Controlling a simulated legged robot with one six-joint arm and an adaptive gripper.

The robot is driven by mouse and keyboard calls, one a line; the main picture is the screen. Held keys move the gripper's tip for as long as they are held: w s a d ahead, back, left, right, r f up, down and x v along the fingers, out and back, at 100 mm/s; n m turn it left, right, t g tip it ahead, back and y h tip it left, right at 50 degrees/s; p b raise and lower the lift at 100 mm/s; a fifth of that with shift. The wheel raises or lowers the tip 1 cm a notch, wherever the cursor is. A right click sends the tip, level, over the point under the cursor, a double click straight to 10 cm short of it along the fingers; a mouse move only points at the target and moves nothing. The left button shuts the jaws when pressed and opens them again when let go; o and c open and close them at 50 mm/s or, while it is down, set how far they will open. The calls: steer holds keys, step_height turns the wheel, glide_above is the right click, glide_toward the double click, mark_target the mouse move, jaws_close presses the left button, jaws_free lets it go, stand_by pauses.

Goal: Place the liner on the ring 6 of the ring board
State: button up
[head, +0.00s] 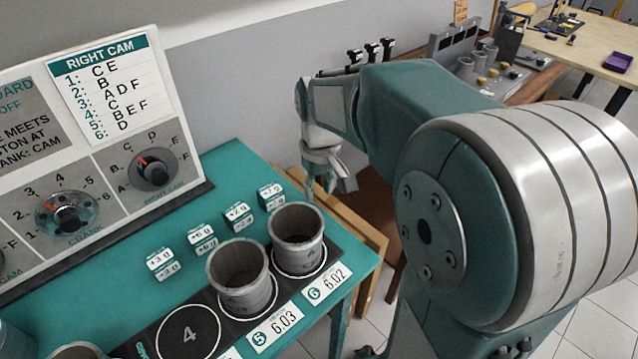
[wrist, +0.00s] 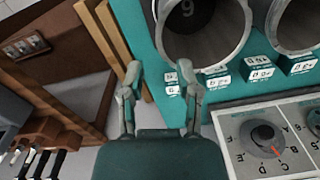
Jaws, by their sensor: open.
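A grey, open-topped cylindrical liner (head: 297,240) stands upright on ring 6 of the dark ring board (head: 150,345). The ring's white outline shows around its front base. In the wrist view I look down into this liner (wrist: 238,35), and a 6 shows on the board inside it. My gripper (head: 330,187) is beyond and above the liner, apart from it, near the far right table edge. In the wrist view my gripper (wrist: 160,72) has its fingers spread, with nothing between them. A second liner (head: 240,275) stands upright on ring 5.
Ring 4 (head: 188,335) is empty. Part of another liner (head: 78,352) shows at the lower left. Small labelled blocks (head: 271,196) sit behind the rings. The dial panel (head: 110,160) stands along the back. Wooden boards (wrist: 105,35) lie beyond the table edge.

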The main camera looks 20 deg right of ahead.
steer(key=shift+s+r, duration=0.1)
steer(key=shift+r, duration=0.5)
steer(key=s+a+r+t, duration=0.2)
steer(key=s, duration=0.5)
steer(key=s+a+r+m+t, duration=0.1)
steer(key=s+a+r+t, duration=0.1)
steer(key=s, duration=0.5)
steer(key=shift+s+a+t, duration=0.3)
steer(key=shift+a+t, duration=0.4)
steer(key=shift+t, duration=0.1)
